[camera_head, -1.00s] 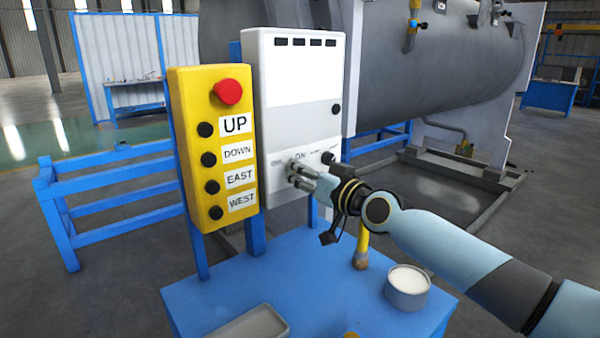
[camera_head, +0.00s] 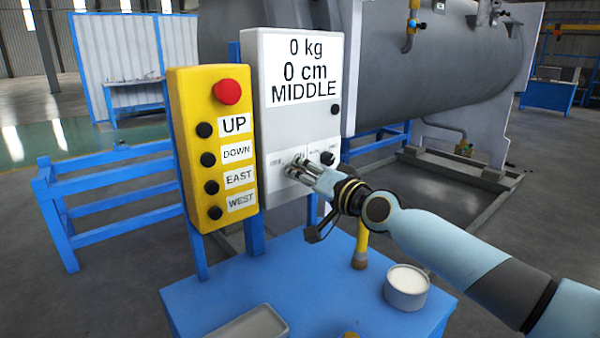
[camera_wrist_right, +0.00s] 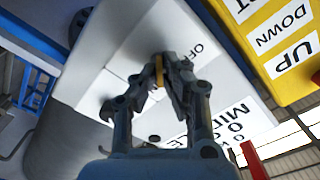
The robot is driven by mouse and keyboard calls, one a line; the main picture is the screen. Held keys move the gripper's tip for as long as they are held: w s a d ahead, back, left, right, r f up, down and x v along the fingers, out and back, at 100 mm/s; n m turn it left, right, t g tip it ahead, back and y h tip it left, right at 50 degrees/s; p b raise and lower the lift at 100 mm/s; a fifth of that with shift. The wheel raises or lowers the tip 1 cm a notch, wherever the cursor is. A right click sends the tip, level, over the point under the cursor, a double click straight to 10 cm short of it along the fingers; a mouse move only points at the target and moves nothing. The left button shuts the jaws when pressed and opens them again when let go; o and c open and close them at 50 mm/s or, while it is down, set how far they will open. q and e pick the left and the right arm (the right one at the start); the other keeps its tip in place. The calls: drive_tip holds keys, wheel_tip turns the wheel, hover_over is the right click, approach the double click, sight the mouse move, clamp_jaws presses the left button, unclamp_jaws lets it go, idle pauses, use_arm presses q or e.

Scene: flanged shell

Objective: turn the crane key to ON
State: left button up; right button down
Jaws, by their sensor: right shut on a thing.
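The white crane panel (camera_head: 293,122) stands upright behind the blue table, and its screen reads "0 kg, 0 cm, MIDDLE". My right gripper (camera_head: 298,165) is at the lower part of the panel, over the key switch. In the right wrist view my right gripper (camera_wrist_right: 166,72) is shut on a small yellowish key (camera_wrist_right: 159,72) at the panel face, with the "OFF" label beside it. The "ON" label is mostly hidden by the fingers in the head view. My left gripper does not show.
A yellow control box (camera_head: 213,148) with a red button (camera_head: 227,91) stands left of the panel. A dark knob (camera_head: 327,158) sits just right of my gripper. On the blue table (camera_head: 310,290) stand a white-topped can (camera_head: 406,288) and a grey tray (camera_head: 250,328).

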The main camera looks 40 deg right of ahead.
drive_tip(key=c, duration=1.5)
unclamp_jaws()
